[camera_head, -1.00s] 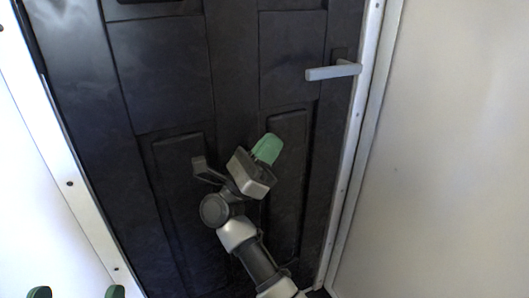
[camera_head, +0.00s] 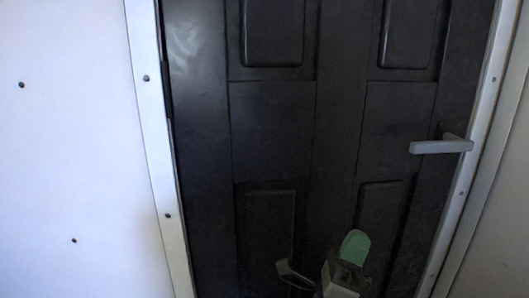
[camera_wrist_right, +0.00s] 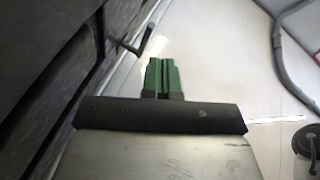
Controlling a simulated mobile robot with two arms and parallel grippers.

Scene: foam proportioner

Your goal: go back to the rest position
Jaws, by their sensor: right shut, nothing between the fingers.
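My right gripper (camera_head: 355,247) shows its green fingertips at the bottom of the head view, in front of the dark door, with the rest of the arm mostly cut off. In the right wrist view its green fingers (camera_wrist_right: 162,75) are together with nothing between them. My left gripper does not show in the head view now.
A dark panelled door (camera_head: 270,130) fills the middle, and it looks closed. Its grey lever handle (camera_head: 440,147) is at the right. A white wall (camera_head: 65,130) stands at the left. The wrist view shows pale floor and a grey hose (camera_wrist_right: 278,60) at the right.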

